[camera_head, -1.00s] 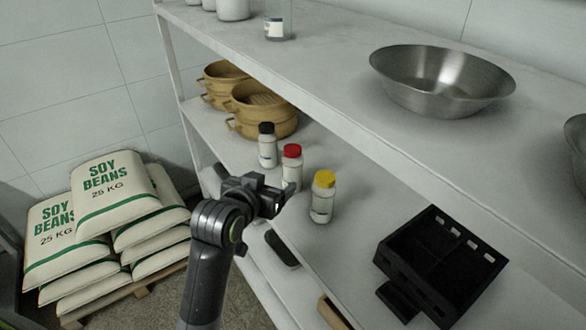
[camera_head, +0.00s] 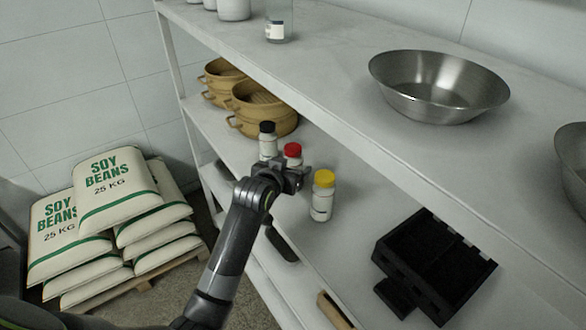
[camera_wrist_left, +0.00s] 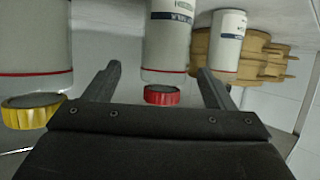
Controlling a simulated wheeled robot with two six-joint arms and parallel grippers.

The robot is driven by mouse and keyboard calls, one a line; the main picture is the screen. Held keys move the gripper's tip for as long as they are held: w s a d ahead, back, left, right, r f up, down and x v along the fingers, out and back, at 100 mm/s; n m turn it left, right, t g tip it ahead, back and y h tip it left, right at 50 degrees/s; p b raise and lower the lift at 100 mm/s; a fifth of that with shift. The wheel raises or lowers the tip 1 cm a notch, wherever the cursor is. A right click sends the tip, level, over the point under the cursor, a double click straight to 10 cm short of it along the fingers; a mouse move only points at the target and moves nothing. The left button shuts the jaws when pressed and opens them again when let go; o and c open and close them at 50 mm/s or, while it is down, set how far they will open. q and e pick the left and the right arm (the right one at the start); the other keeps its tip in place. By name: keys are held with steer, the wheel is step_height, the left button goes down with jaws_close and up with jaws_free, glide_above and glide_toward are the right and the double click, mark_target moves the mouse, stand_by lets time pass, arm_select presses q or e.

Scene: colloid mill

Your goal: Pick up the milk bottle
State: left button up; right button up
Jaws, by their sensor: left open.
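Three white bottles stand upright on the middle shelf: one with a black cap (camera_head: 267,141), one with a red cap (camera_head: 293,150) and one with a yellow cap (camera_head: 322,195). My left gripper (camera_head: 299,174) is open and hides the lower part of the red-capped bottle. The left wrist view is upside down; there the red-capped bottle (camera_wrist_left: 168,45) shows between the open fingers (camera_wrist_left: 160,72). The yellow-capped bottle (camera_wrist_left: 35,45) is at the left and the black-capped one (camera_wrist_left: 228,45) farther back. My right gripper is not in view.
Bamboo steamers (camera_head: 262,108) stand behind the bottles. A black crate (camera_head: 435,265) lies to the right on the same shelf. The upper shelf (camera_head: 335,75) overhangs and carries a metal bowl (camera_head: 440,90). Soy bean sacks (camera_head: 115,195) are stacked at the left.

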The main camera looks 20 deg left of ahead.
arm_select(q)
steer(key=shift+w+a+p, duration=0.1)
steer(key=shift+w+p, duration=0.3)
steer(key=shift+w, duration=0.25)
steer(key=shift+p+x, duration=0.5)
steer(key=shift+x, duration=1.4)
steer(key=shift+a, duration=0.15)
steer(key=c, duration=1.2)
